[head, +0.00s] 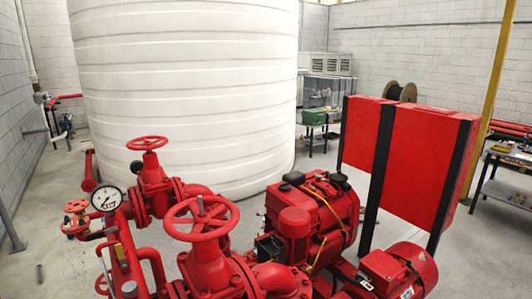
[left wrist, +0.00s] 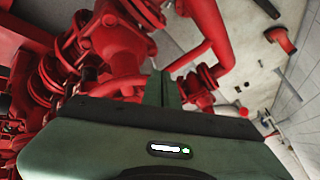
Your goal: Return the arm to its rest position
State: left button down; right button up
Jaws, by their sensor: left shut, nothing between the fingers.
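My left gripper (left wrist: 160,88) shows in the left wrist view as a wide grey-green body with narrow fingers standing up at its middle. The fingers are together, with nothing seen between them. Red pipework (left wrist: 120,45) with flanges fills the background behind and to the left of the fingers; I cannot tell how far off it is. Neither gripper shows in the head view.
The head view shows red pump pipework with a large handwheel (head: 200,218), a smaller handwheel (head: 147,143) and a pressure gauge (head: 106,198). A red engine (head: 325,215) and red panel box (head: 415,160) stand right. A white tank (head: 190,90) stands behind. Floor at left is mostly clear.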

pick_arm(q)
jog(key=s+d+f+g+h, duration=0.15)
jog(key=s+d+f, duration=0.25)
jog(key=s+d, duration=0.45)
jog(key=s+d+f+g, duration=0.2)
jog(key=s+d+f, duration=0.3)
jog(key=s, duration=0.7)
jog(key=s+d+f+g+h, duration=0.15)
jog(key=s+d+f, duration=0.25)
jog(key=s+d, duration=0.45)
notch_tip(320, 180, down, 15)
jog(key=s+a+b, duration=0.1)
jog(key=a+b, duration=0.1)
jog(key=b, duration=1.2)
jog(key=shift+a+r+n+g+y+b, duration=0.2)
jog(key=shift+n+g+y+b, duration=0.1)
jog(key=shift+n+g, duration=0.1)
jog(key=shift+s, duration=0.1)
